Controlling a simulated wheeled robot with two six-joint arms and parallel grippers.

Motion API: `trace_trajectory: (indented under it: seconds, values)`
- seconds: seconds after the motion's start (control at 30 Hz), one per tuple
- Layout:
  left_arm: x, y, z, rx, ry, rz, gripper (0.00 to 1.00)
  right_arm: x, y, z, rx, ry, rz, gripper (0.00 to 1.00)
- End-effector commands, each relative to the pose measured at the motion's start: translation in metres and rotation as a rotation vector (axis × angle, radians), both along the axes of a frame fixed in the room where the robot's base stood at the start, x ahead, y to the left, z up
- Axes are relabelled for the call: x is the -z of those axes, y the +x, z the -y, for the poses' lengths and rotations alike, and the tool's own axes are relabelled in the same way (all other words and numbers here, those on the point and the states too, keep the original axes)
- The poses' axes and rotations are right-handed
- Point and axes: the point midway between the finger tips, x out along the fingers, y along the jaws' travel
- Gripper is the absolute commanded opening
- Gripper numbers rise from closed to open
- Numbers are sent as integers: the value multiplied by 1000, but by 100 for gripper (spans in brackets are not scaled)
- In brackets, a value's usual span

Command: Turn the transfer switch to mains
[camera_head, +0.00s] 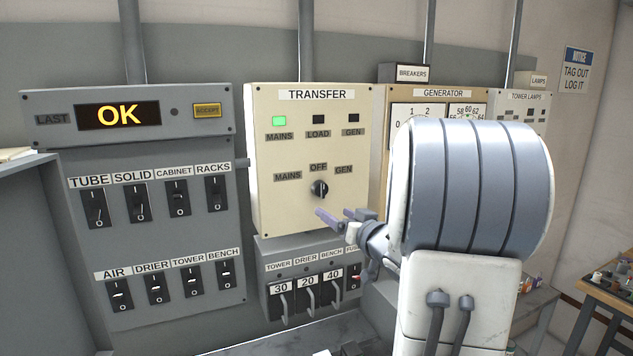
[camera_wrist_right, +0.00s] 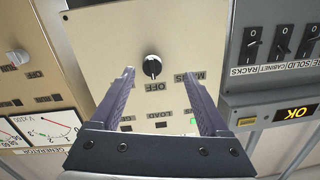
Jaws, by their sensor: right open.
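The transfer switch is a dark round knob (camera_head: 319,188) on the cream TRANSFER panel (camera_head: 275,215). OFF is printed above it, MAINS to its left and GEN to its right. In the right wrist view, which is upside down, the knob (camera_wrist_right: 152,67) shows a white mark that appears to face OFF. My right gripper (camera_head: 335,213) is open and empty just below and in front of the knob. In the wrist view its two fingers (camera_wrist_right: 158,75) lie either side of the knob, without visible contact. The left gripper is not in view.
The green MAINS lamp (camera_head: 279,121) is lit; the LOAD lamp (camera_head: 318,119) and GEN lamp (camera_head: 353,118) are dark. A breaker box (camera_head: 303,256) with hooked handles sits below the panel. A switch panel (camera_head: 150,237) stands left, the GENERATOR panel (camera_head: 384,106) right, partly behind my arm.

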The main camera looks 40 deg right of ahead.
Motion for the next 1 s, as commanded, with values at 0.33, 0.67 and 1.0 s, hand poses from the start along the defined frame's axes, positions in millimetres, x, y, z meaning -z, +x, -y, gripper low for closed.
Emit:
trace_trajectory:
  seconds: [0.33,0.67,1.0]
  values:
    - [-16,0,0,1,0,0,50,-18,8,20,-11,14,58,79]
    - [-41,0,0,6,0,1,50,-18,67,29,-9,13,56,79]
    - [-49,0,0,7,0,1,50,-16,89,34,-6,10,58,79]
